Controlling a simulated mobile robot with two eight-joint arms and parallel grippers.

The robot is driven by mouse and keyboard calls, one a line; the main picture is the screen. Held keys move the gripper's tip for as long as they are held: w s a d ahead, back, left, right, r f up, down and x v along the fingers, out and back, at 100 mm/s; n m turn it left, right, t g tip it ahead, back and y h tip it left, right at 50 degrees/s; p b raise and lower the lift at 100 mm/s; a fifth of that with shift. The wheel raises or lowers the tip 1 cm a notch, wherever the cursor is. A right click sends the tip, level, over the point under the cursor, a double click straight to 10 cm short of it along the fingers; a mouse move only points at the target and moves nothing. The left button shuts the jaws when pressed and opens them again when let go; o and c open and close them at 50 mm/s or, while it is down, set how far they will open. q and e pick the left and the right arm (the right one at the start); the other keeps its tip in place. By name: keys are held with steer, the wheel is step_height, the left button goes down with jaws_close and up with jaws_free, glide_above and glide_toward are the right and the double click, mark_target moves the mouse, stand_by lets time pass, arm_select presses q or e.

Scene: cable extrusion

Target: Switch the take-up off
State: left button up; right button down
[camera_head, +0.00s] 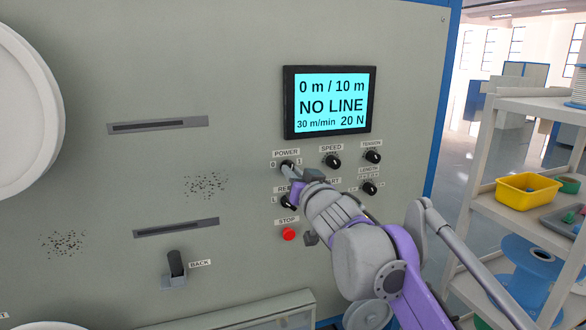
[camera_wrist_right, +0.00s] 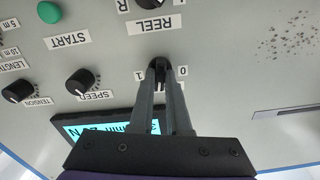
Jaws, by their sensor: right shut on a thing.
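The take-up's grey panel (camera_head: 240,90) fills most of the head view. Its POWER knob (camera_head: 286,164) is black, between the marks 0 and 1, below the screen. My right gripper (camera_head: 292,168) is shut on this knob, its arm coming in from the lower right. In the right wrist view, which shows the panel upside down, the two fingers (camera_wrist_right: 160,76) clasp the POWER knob (camera_wrist_right: 158,62). Which mark the knob points at is hard to tell. The lit screen (camera_head: 331,103) reads 0 m / 10 m, NO LINE, 30 m/min, 20 N. My left gripper is not in view.
SPEED (camera_head: 331,161), TENSION (camera_head: 373,157) and LENGTH (camera_head: 369,188) knobs sit close to the right. The REEL knob (camera_head: 288,202) and red STOP button (camera_head: 289,234) are below. A BACK lever (camera_head: 176,264) is lower left. Shelves (camera_head: 515,104) stand right.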

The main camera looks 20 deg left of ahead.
arm_select(q)
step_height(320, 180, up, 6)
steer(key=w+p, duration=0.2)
steer(key=p, duration=0.2)
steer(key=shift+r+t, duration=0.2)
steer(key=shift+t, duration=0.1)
arm_select(e)
steer(key=n, duration=1.1)
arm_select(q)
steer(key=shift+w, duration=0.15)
arm_select(e)
steer(key=shift+n, duration=0.4)
steer(key=c, duration=0.9)
jaws_free()
arm_select(q)
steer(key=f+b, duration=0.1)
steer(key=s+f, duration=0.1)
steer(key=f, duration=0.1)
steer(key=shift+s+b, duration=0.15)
steer(key=shift+b, duration=0.25)
arm_select(e)
steer(key=v, duration=1.1)
steer(key=shift+w, duration=0.1)
